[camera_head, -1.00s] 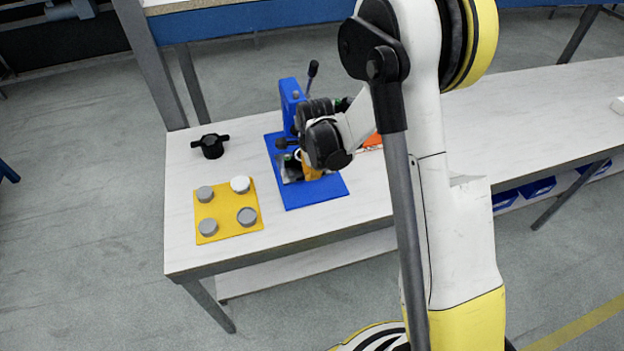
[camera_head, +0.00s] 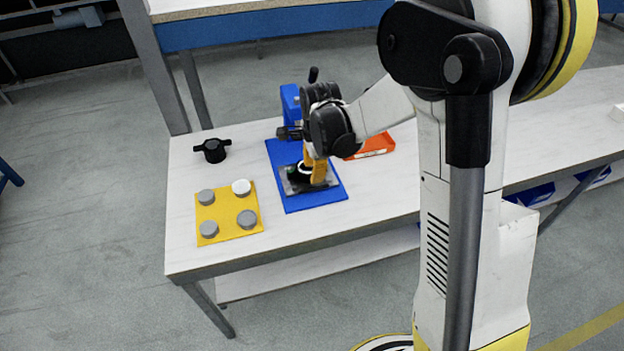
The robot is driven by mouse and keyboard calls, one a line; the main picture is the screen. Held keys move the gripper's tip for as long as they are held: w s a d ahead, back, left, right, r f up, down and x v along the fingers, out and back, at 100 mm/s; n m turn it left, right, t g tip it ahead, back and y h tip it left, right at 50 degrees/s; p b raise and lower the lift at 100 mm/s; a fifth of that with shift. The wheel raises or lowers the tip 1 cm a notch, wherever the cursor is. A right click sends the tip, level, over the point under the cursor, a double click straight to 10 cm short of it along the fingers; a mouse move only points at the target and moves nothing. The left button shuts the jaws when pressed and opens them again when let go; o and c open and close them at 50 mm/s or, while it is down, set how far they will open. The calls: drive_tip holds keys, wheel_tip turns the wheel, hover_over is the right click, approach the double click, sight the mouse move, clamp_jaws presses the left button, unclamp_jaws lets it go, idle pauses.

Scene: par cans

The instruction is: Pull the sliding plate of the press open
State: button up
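The blue press (camera_head: 291,103) stands near the far edge of the table on a flat blue base (camera_head: 325,199). Its sliding plate (camera_head: 293,187), dark grey and metallic, lies over the front half of the base, apart from the press's upright. A black round part sits on the plate. My gripper (camera_head: 317,178), with orange-yellow parts, is low at the plate and points down. The black wrist of my arm hides much of the press. The fingertips are too small and covered to tell whether they grip the plate.
A yellow board (camera_head: 229,214) with several round grey and white cans is at the front left of the table (camera_head: 185,258). A black two-handled part (camera_head: 212,150) stands behind it. An orange-red tray (camera_head: 373,147) is right of the press. The table's right side is mostly clear.

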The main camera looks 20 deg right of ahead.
drive_tip(key=shift+s+r, duration=0.25)
drive_tip(key=shift+r, duration=0.9)
drive_tip(key=shift+s+r, duration=0.2)
drive_tip(key=shift+r, duration=0.9)
drive_tip(key=s+r+n+t, duration=0.2)
drive_tip(key=s+r+n, duration=0.3)
drive_tip(key=s+n, duration=0.4)
drive_tip(key=s+r+n+t, duration=0.3)
drive_tip(key=s+r+n, duration=0.3)
drive_tip(key=s, duration=0.6)
drive_tip(key=n, duration=0.2)
drive_tip(key=shift+s+d+r+n, duration=0.3)
drive_tip(key=shift+s+n, duration=0.05)
drive_tip(key=shift+n, duration=0.05)
